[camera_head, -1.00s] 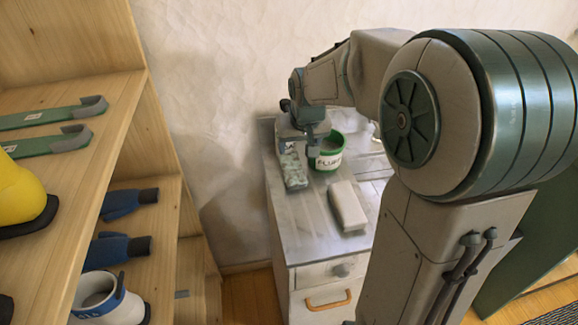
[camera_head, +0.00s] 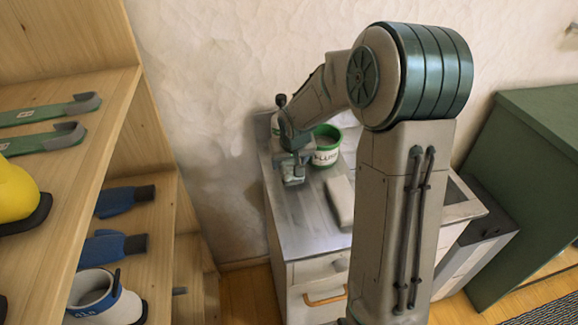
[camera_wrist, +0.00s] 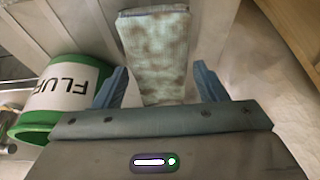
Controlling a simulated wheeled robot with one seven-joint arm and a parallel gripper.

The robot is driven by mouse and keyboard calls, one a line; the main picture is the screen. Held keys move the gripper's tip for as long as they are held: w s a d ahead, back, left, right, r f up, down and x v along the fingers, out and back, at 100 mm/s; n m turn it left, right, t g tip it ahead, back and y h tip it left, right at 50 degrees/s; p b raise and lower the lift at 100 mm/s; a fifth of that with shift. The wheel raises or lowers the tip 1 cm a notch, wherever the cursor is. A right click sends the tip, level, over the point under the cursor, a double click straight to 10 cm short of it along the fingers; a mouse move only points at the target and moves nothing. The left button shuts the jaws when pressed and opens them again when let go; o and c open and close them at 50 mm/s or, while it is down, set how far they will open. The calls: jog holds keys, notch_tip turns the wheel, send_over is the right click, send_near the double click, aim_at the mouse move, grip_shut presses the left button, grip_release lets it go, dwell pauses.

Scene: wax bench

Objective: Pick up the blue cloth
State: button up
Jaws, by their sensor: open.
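The blue cloth (camera_wrist: 155,50) shows in the wrist view as a flat, folded, pale blue-green piece with brownish stains. It lies on the grey metal bench top (camera_head: 310,225). My gripper (camera_wrist: 160,85) is open and empty, with one blue finger on each side of the cloth's near end. I cannot tell how high the fingertips are above the bench. In the head view my gripper (camera_head: 296,170) is over the bench's left part and hides most or all of the cloth.
A pale block (camera_head: 341,200) lies nearer on the bench. A wooden shelf (camera_head: 120,110) is at the left, a green cabinet (camera_head: 530,190) at the right.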

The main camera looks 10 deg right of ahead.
jog(key=shift+w+f, duration=0.1)
jog(key=shift+f, duration=0.05)
jog(key=c, duration=0.8)
